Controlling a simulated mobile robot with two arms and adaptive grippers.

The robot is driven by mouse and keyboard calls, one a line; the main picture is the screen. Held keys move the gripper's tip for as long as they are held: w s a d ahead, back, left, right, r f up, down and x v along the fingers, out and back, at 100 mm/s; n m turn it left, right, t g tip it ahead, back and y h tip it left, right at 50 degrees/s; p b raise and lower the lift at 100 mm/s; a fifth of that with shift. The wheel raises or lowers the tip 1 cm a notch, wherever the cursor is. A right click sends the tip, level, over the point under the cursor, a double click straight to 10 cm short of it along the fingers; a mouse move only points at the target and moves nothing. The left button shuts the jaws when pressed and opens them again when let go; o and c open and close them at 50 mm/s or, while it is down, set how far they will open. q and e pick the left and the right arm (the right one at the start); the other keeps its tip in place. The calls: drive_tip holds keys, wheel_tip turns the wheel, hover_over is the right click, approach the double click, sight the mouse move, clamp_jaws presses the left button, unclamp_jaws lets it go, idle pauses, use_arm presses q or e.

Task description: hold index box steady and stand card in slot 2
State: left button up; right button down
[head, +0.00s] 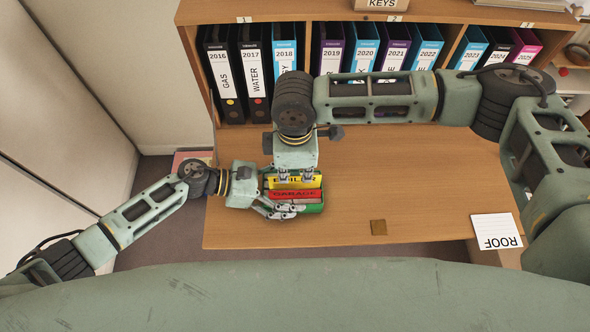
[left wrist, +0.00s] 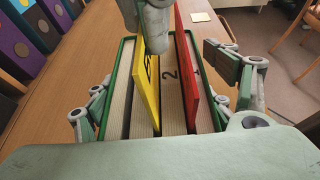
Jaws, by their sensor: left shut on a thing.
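The green index box (head: 318,208) sits near the desk's front edge; in the left wrist view its rim (left wrist: 124,60) surrounds pale slotted ridges. My left gripper (head: 283,207) is shut on the box, with fingers on both sides. A red card (head: 295,194) marked GARAGE stands in one slot. A yellow card (left wrist: 150,90) stands in a neighbouring slot, leaning slightly, with the ridge marked 2 (left wrist: 170,76) between them. My right gripper (head: 295,177) reaches down from above, its fingers at the yellow card's top edge. I cannot tell whether they grip it.
A white ROOF card (head: 497,231) lies at the desk's right edge. Shelves of binders (head: 333,50) stand behind. The desk's middle right (head: 420,175) is clear.

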drive_tip(key=shift+f, duration=0.95)
idle(0.4)
drive_tip(key=c, duration=2.5)
unclamp_jaws()
drive_tip(key=o, duration=0.5)
drive_tip(key=shift+c, duration=0.2)
drive_tip(key=shift+o, duration=0.5)
drive_tip(key=o, duration=0.4)
drive_tip(key=shift+r, duration=4.05)
